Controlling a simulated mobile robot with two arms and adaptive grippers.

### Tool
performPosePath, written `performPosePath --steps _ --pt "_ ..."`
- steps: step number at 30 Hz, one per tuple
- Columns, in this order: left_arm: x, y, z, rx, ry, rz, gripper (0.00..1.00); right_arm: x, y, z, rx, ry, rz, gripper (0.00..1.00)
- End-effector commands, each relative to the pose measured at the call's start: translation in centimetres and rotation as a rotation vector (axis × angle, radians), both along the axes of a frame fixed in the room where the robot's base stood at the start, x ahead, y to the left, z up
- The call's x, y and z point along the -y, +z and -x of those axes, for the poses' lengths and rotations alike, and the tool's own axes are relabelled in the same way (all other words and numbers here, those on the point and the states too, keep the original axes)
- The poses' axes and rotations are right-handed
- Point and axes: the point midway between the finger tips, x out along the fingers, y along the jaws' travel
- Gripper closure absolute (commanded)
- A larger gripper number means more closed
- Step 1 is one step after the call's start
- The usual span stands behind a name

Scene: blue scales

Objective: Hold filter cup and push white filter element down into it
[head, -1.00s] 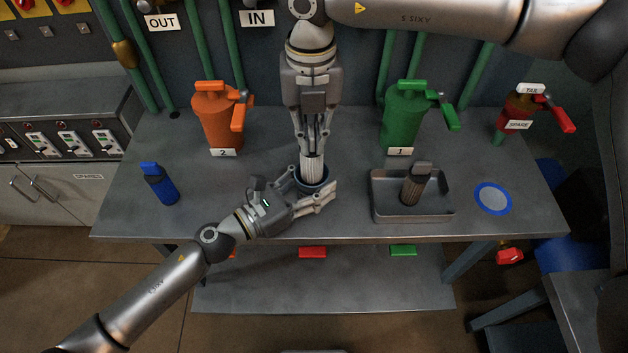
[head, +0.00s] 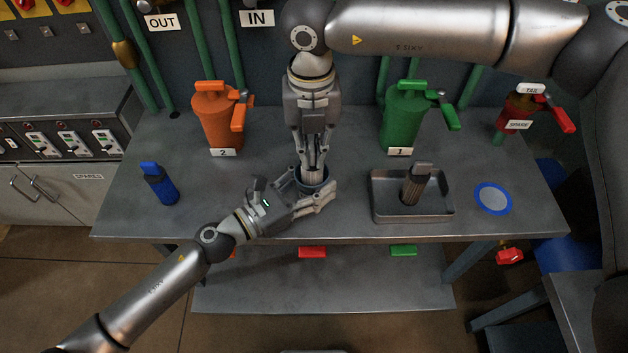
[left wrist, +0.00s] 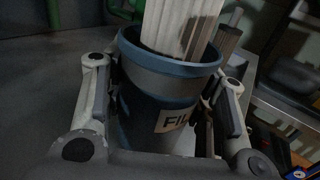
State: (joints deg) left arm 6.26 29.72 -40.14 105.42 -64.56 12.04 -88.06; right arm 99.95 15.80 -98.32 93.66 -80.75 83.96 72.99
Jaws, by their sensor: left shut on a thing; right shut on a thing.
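The blue filter cup (left wrist: 165,85) stands upright on the table, with part of a label reading "FIL" in the left wrist view. In the head view only its rim (head: 326,185) shows well. My left gripper (head: 318,194) is shut around the cup from the lower left. The white pleated filter element (left wrist: 180,28) stands upright with its lower end inside the cup's mouth; its top (head: 312,174) shows in the head view. My right gripper (head: 313,164) points straight down and is shut on the element's upper part. How deep the element sits is hidden.
A grey tray (head: 438,212) with a brown used-looking filter (head: 416,184) stands at the right. A blue-rimmed disc (head: 492,198) lies beyond it. A blue bottle (head: 160,184) stands at the left. Orange (head: 217,118) and green (head: 403,118) housings stand behind.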

Motion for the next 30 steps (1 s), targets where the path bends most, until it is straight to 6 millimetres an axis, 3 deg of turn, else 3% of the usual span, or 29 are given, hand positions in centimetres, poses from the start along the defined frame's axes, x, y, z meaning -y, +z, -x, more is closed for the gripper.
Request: performPosePath --steps 11,30 --pt "0.0 -0.1 0.0 -0.001 0.0 0.0 0.74 0.0 -0.2 0.0 0.0 0.0 0.0 1.0" --pt "0.0 -0.1 0.0 -0.001 -0.001 0.0 0.74 0.0 -2.6 0.1 -0.001 0.0 -0.001 1.0"
